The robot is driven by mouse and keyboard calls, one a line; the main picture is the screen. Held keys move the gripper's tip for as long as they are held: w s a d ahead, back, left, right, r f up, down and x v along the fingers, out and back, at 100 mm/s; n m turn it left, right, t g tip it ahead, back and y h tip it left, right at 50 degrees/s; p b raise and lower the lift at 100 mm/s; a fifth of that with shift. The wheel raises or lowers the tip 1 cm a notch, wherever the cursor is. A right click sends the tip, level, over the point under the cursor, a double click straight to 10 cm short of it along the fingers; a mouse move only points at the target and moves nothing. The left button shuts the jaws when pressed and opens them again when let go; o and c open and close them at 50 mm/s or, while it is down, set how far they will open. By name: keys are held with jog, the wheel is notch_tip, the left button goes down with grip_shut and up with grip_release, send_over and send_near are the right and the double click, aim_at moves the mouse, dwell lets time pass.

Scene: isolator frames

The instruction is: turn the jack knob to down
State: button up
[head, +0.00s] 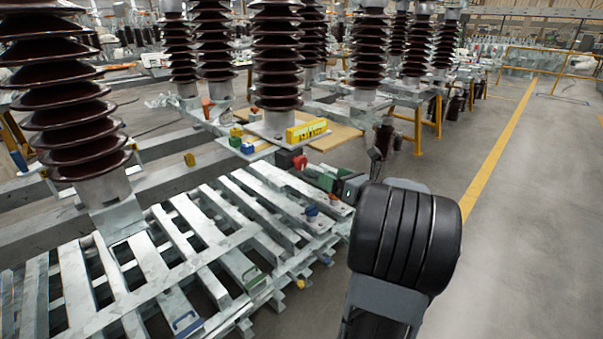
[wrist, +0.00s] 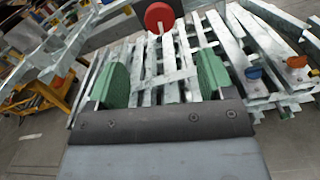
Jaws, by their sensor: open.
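A round red knob (head: 299,161) sits at the near edge of the frame work, beside a dark block, in the head view. In the wrist view the red knob (wrist: 159,17) is at the top centre, beyond my fingertips. It looks like the jack knob, but I can read no label or position on it. My gripper (wrist: 163,78) has two green finger pads standing wide apart with nothing between them. In the head view my gripper (head: 328,180) is just right of the red knob, apart from it, and partly hidden by my wrist.
Pale slatted metal frames (head: 180,235) lie below and left. A blue knob (head: 311,211) and an orange knob (head: 333,197) stand on a nearby slat. Tall brown insulators (head: 277,60) rise behind a yellow block (head: 306,130). Open floor (head: 530,210) lies to the right.

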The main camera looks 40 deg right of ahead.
aim_at(303, 163)
jog(key=w, duration=0.4)
jog(key=w+a, duration=0.1)
jog(key=w, duration=0.3)
jog(key=w+a+b, duration=0.1)
jog(key=w, duration=0.4)
jog(key=shift+a+f, duration=0.1)
jog(key=shift+a, duration=0.1)
jog(key=shift+c, duration=0.2)
jog(key=c, duration=0.9)
jog(key=shift+o, duration=0.2)
